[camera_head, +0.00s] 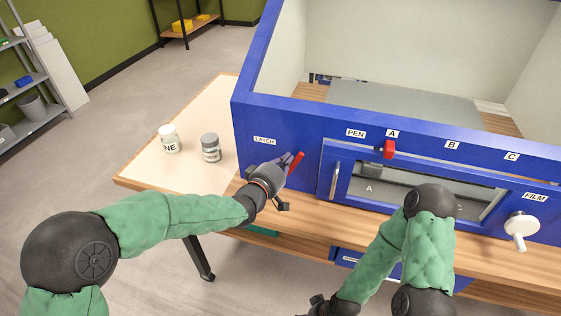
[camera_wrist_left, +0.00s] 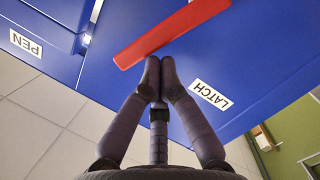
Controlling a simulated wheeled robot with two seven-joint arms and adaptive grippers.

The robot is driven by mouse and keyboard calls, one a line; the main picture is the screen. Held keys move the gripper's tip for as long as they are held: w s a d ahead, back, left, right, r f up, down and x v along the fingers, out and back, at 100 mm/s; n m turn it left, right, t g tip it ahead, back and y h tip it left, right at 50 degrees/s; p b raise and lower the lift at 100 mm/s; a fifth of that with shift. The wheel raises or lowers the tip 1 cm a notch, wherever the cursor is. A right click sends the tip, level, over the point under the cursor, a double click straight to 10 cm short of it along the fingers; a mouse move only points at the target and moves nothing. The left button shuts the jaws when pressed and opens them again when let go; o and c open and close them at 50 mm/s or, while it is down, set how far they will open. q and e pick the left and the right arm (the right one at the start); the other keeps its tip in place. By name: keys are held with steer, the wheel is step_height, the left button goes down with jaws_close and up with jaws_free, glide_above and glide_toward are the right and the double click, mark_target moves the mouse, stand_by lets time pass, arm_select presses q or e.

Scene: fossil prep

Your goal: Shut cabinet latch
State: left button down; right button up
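The latch is a red bar (camera_head: 297,163) on the blue cabinet front (camera_head: 258,120), below and right of the LATCH label (camera_head: 264,140). It is tilted, its upper end leaning right. In the left wrist view the red bar (camera_wrist_left: 172,33) crosses just beyond my fingertips. My left gripper (camera_head: 288,165) is at the bar's left side. Its fingers (camera_wrist_left: 155,78) are pressed together with nothing visible between them; whether they touch the bar is unclear. My right gripper (camera_head: 318,303) is low at the bottom edge, away from the latch and partly cut off.
A windowed door with a silver handle (camera_head: 335,180) is right of the latch. A red slider (camera_head: 388,149) sits above it, and a white crank (camera_head: 520,226) is at far right. Two jars (camera_head: 169,139) (camera_head: 210,147) stand on the table left of the cabinet.

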arm_select(q)
steer(key=d+m, duration=0.2)
steer(key=m, duration=0.1)
steer(key=shift+s+d+f+y, duration=0.2)
steer(key=shift+s+y, duration=0.2)
steer(key=shift+s+d+f+m+y+p, duration=0.3)
steer(key=shift+d+f+m+y+p, duration=0.25)
steer(key=shift+d+f+m, duration=0.5)
steer(key=shift+s+d+f+m+y+p, duration=0.25)
steer(key=shift+d+f+m+y+p, duration=0.35)
steer(key=shift+m, duration=0.65)
steer(key=shift+d+f, duration=0.1)
steer(key=shift+d, duration=0.05)
